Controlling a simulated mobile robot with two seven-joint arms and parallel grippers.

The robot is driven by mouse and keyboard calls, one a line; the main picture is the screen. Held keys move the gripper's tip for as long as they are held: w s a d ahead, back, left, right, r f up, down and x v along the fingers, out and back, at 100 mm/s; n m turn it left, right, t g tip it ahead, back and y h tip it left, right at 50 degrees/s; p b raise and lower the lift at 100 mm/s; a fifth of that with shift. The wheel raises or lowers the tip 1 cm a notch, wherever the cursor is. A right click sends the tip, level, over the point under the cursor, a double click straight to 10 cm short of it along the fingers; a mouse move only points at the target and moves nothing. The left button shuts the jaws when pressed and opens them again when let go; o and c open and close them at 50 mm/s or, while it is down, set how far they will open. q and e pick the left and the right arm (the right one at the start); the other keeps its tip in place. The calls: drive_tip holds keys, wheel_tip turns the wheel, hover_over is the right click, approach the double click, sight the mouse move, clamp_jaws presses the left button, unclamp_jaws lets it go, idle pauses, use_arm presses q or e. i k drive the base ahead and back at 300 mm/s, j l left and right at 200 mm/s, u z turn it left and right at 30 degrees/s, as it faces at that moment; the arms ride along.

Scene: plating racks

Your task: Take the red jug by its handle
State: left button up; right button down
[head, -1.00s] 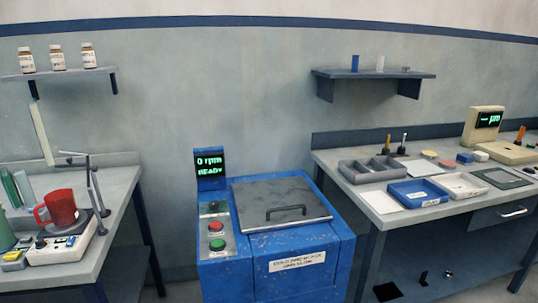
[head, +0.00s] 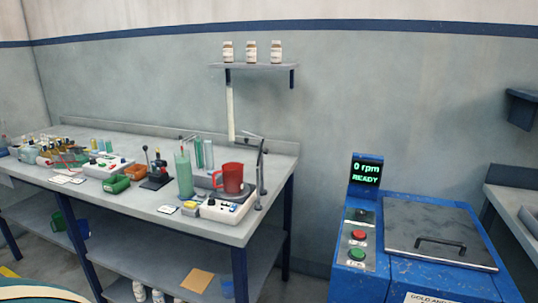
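The red jug (head: 233,178) stands upright on a white device with a dark round plate (head: 228,207), near the right end of the long grey bench (head: 120,201). Its handle (head: 216,179) points left in the head view. A tall green cylinder (head: 184,175) stands just left of the jug, and a metal stand (head: 260,178) is just to its right. Neither of my grippers is in view.
Bench clutter left of the jug includes a green tray (head: 115,184) and a black device (head: 157,172). A blue machine (head: 425,250) stands at right, with floor between it and the bench. A shelf (head: 255,66) with bottles hangs above.

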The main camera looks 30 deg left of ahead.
sight(233, 173)
drive_tip(key=u, duration=1.35)
